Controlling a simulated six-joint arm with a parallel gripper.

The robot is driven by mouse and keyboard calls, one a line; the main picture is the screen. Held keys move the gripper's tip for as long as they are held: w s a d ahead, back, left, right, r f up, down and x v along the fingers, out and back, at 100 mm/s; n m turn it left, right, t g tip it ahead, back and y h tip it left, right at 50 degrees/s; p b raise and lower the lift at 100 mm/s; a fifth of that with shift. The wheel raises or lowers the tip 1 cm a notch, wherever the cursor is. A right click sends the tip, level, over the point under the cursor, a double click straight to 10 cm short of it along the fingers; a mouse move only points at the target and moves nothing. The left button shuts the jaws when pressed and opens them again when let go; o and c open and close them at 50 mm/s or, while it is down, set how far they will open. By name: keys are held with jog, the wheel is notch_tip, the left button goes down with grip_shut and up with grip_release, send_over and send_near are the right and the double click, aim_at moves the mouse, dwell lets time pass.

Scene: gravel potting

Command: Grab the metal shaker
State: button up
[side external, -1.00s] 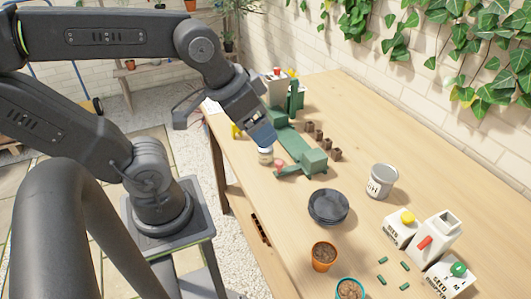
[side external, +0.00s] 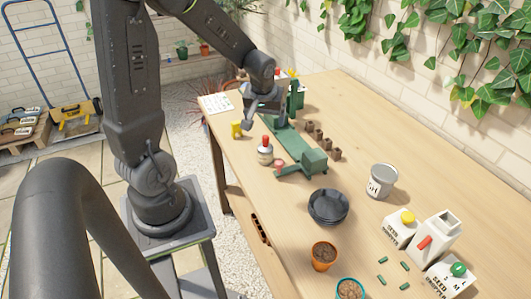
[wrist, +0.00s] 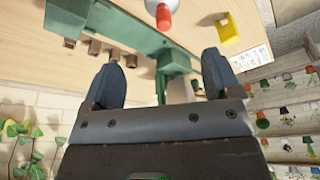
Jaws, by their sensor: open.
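I cannot make out a metal shaker for certain. A grey metal can (side external: 382,182) with dark lettering stands on the table right of centre in the side view. A pale bottle with a red tip (side external: 265,153) stands upright beside the green bench device; its red tip shows in the wrist view (wrist: 163,16). My gripper (side external: 266,112) is open and empty, above the far end of the green device (side external: 297,146). In the wrist view my gripper's fingers (wrist: 163,78) are spread, with a green post (wrist: 172,62) beyond the gap. My wrist partly hides things at the far end.
A yellow piece (side external: 236,129) and a paper sheet (side external: 214,104) lie at the far left. Several small brown pots (side external: 318,135) line the device. Dark saucers (side external: 328,206), an orange pot (side external: 323,255) and white cartons (side external: 433,237) stand nearer.

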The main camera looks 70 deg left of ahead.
aim_at(265, 136)
jog(key=x, duration=0.7)
jog(key=shift+s+x, duration=0.15)
jog(key=shift+x, duration=1.15)
jog(key=shift+s+x, duration=0.2)
jog(key=shift+x, duration=1.1)
jog(key=shift+c, duration=0.2)
jog(key=c, duration=1)
jog(key=shift+c, duration=0.2)
